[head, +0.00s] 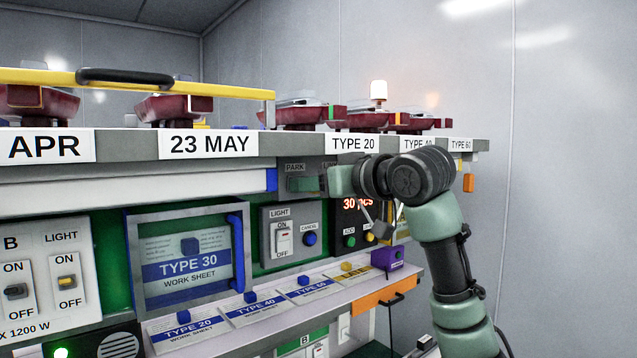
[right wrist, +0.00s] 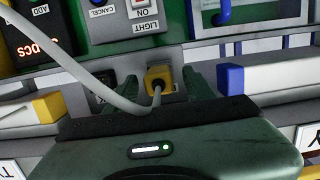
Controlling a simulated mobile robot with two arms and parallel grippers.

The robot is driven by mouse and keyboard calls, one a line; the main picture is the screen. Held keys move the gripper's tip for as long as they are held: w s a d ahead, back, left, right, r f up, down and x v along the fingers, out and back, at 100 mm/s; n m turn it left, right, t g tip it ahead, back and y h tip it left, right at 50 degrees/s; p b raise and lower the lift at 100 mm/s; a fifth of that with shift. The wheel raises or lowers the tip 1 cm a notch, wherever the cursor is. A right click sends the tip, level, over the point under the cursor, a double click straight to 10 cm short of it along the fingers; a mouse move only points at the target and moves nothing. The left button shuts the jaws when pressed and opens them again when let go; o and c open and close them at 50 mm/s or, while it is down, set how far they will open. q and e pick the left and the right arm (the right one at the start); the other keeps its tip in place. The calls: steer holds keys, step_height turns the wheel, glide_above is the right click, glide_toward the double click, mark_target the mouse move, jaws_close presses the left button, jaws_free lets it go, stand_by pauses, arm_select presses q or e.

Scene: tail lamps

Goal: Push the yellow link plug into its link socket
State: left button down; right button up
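The yellow link plug (right wrist: 158,79) shows in the right wrist view, which is upside down, with a thick grey cable (right wrist: 95,82) running from it. It sits at the panel strip below the shelf; how deep it is seated is hidden. My right gripper (right wrist: 160,88) has one finger on each side of the plug, with a gap visible on at least one side. In the head view my right gripper (head: 305,184) is in front of the strip labelled PARK (head: 294,167) and hides the plug. A dark square (right wrist: 103,88), possibly the link socket, is beside the left finger. My left gripper is out of view.
A grey shelf (head: 300,145) with red lamps and date labels overhangs the strip. Below are a light switch box (head: 290,233), a red-digit counter (head: 353,222) and a sloping ledge with work sheets (head: 250,312). Free room lies right, towards the wall.

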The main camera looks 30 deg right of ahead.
jaws_close()
steer(key=shift+s, duration=0.25)
steer(key=shift+s+d+b, duration=0.1)
steer(key=shift+s+b, duration=0.3)
steer(key=shift+s, duration=0.6)
steer(key=shift+s, duration=0.4)
steer(key=shift+s+d+r, duration=0.1)
steer(key=shift+s, duration=0.65)
